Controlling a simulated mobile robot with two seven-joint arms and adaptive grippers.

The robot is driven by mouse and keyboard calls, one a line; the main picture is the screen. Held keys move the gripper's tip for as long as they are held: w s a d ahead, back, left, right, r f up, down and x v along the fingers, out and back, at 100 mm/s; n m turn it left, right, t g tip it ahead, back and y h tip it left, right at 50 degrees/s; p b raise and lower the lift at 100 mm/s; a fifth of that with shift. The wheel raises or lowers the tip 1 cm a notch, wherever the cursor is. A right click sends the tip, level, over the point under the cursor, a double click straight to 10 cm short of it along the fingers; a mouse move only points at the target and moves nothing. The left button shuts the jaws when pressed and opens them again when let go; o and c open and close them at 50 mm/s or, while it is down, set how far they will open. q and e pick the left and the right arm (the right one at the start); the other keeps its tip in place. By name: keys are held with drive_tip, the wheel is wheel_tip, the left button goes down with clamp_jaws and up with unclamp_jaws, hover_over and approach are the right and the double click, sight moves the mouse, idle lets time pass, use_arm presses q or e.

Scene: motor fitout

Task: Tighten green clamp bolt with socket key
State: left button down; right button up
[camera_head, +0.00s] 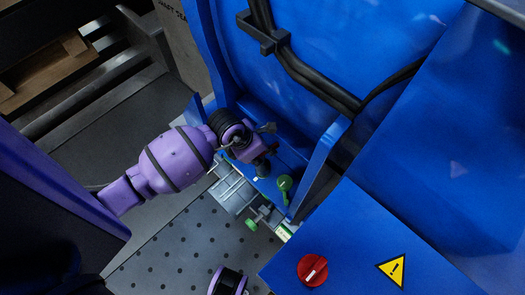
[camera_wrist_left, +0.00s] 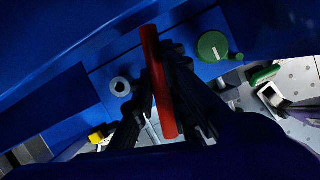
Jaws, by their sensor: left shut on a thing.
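My left gripper (camera_head: 262,165) reaches in from the left, beside the blue machine's inner wall. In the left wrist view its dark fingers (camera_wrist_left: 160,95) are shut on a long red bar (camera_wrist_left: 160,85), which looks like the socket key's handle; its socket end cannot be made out. A round green knob with a white line (camera_wrist_left: 212,46) sits on the blue panel to the right of the fingers. It also shows in the head view (camera_head: 284,184). A smaller green part (camera_head: 251,224) sits on a metal clamp fitting below; whether it is the clamp bolt is unclear.
A grey ring-shaped fitting (camera_wrist_left: 120,87) is left of the fingers. Blue machine walls (camera_head: 330,150) stand close on the right. A blue panel carries a red switch (camera_head: 312,270) and a yellow warning sign (camera_head: 393,269). The perforated grey plate (camera_head: 175,245) is mostly clear.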

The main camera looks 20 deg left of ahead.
drive_tip(key=shift+w+r, duration=0.15)
drive_tip(key=shift+r, duration=0.15)
idle(0.5)
use_arm(q)
drive_tip(key=shift+f+b, duration=0.85)
drive_tip(key=shift+f, duration=0.55)
use_arm(e)
drive_tip(key=shift+s+f, duration=0.2)
drive_tip(key=shift+f, duration=0.3)
drive_tip(key=shift+s+f, duration=0.2)
drive_tip(key=shift+f, duration=0.3)
use_arm(q)
drive_tip(key=shift+w+a+m+g+h+b, duration=0.1)
drive_tip(key=shift+m+g+h+b, duration=0.25)
drive_tip(key=shift+m, duration=1.05)
use_arm(e)
drive_tip(key=shift+s+f, duration=0.2)
drive_tip(key=shift+f, duration=0.3)
